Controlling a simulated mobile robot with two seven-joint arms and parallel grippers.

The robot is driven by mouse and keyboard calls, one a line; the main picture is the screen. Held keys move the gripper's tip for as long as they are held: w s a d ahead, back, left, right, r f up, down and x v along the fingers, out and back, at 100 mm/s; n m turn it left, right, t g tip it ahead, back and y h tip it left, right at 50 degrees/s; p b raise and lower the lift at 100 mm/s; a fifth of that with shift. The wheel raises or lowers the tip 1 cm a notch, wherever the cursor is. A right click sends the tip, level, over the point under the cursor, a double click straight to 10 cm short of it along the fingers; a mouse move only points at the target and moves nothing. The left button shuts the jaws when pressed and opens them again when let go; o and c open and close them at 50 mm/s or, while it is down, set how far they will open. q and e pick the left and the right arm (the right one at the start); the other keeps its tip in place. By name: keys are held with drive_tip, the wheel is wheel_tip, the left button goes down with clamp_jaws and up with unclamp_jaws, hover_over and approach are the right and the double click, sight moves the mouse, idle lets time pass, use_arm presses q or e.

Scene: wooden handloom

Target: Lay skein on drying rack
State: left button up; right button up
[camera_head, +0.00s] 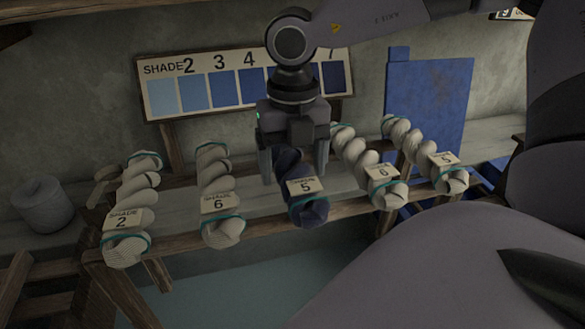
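A dark blue twisted skein (307,212) with a "SHADE 5" tag lies across the wooden drying rack (178,237), in the middle of a row of skeins. My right gripper (294,165) points down over it, one finger on each side of its far part. The fingers are wide apart, with a gap showing at the right finger, so it looks open. The fingertips' exact contact with the skein cannot be told. My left gripper is not in view.
Undyed skeins tagged 2 (126,248) and 6 (222,232) lie left of the blue one; others tagged 6 (388,190) and 5 (452,180) lie right. A shade board (163,68) stands behind. A grey pot (42,205) is at left, a blue panel (430,95) at back right.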

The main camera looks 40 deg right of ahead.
drive_tip(key=c, duration=1)
drive_tip(key=shift+r+p, duration=1.35)
drive_tip(key=shift+r, duration=12.7)
